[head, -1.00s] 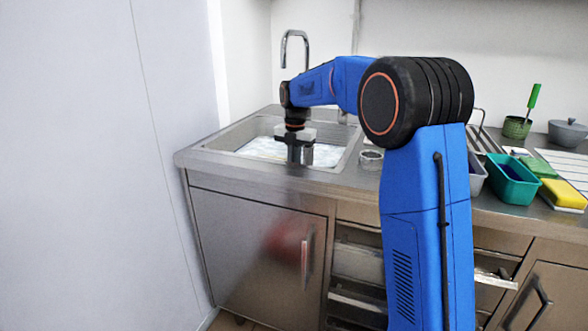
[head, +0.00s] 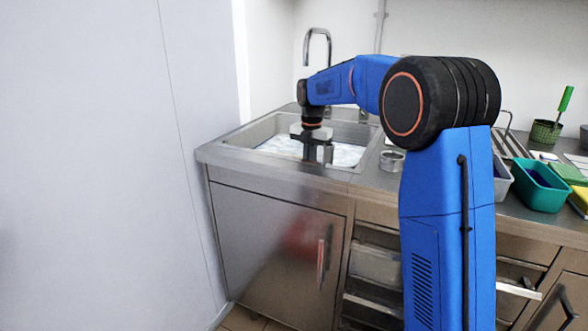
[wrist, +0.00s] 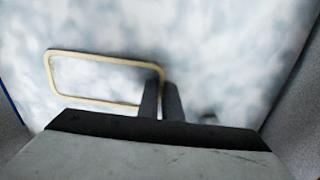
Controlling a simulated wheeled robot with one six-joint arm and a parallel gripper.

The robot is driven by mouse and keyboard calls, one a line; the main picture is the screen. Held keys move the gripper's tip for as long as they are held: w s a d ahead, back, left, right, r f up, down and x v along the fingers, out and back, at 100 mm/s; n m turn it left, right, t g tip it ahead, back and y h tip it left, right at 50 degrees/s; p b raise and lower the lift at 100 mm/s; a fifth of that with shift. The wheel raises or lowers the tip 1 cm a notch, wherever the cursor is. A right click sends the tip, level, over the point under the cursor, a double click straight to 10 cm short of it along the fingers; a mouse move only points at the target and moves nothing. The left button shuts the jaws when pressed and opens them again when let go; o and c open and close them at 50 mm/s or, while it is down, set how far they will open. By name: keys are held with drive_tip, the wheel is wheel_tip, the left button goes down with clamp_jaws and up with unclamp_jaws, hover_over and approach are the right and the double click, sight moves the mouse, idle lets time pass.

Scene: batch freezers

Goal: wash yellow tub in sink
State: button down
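The sink (head: 232,157) holds white, foamy-looking water. The yellow tub (wrist: 105,59) shows in the wrist view only as a pale yellow rounded rectangular rim in the cloudy water; its walls are hidden. My gripper (wrist: 160,85) has its two dark fingers close together at the right end of this rim, one on each side of it, and looks shut on it. In the head view my gripper (head: 318,156) points straight down into the sink, below the rim level, and the tub cannot be made out there.
A tap (head: 318,38) rises behind the sink. A small metal ring-shaped item (head: 392,160) sits on the counter right of the sink. A teal bin (head: 541,187) and a green cup with a brush (head: 546,131) stand farther right. A wall panel (head: 90,160) is at left.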

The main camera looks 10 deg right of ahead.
drive_tip(key=shift+d, duration=1.7)
idle(0.8)
drive_tip(key=shift+a, duration=0.1)
idle(1.7)
drive_tip(key=shift+a, duration=1.9)
drive_tip(key=shift+d, duration=2)
